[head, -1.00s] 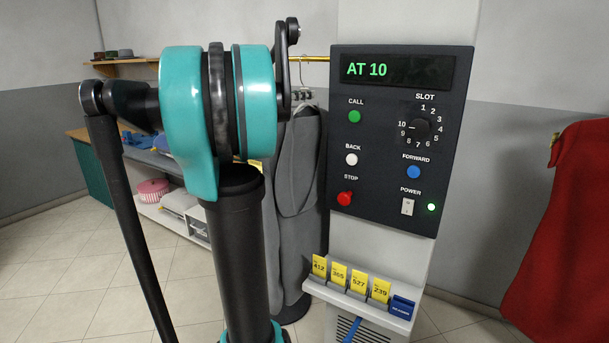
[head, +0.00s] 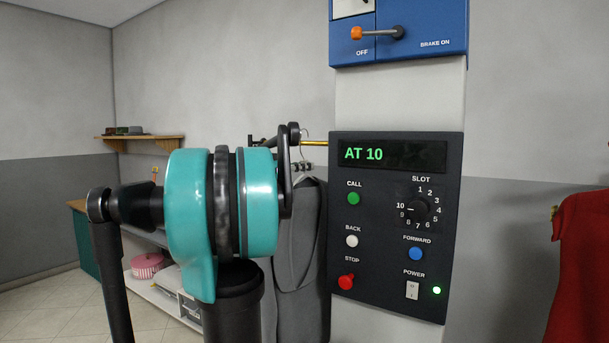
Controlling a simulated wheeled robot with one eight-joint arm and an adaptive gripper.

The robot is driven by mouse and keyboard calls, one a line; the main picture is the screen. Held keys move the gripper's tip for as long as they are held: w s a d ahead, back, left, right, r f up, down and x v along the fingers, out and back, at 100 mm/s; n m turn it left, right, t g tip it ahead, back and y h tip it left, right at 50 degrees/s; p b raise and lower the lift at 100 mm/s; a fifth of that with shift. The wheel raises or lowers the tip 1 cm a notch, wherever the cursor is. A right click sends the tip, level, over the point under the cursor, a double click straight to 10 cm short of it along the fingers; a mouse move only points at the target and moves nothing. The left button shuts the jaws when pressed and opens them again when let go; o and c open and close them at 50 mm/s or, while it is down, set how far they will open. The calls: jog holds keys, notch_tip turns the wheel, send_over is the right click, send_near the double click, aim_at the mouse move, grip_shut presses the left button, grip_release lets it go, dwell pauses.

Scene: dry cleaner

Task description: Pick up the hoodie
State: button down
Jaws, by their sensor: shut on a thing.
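No garment here plainly shows a hood, so I cannot tell which is the hoodie. A dark grey garment (head: 298,235) hangs on a hanger below a yellow rail (head: 314,143), partly hidden behind my arm. A red garment (head: 588,265) hangs at the right edge, cut off by the frame. My teal and black arm stands in the left middle of the view, in front of the grey garment.
A pillar carries a black control panel (head: 396,240) reading AT 10, with a blue brake box (head: 430,35) above. Left are a wall shelf (head: 150,140) and a low white shelf (head: 160,303) with a pink striped container (head: 147,265). Tiled floor (head: 60,318) is open at lower left.

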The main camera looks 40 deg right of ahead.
jog(key=w+a, duration=0.2)
jog(key=a, duration=1.6)
jog(key=shift+r, duration=0.15)
jog(key=shift+w+d, duration=0.1)
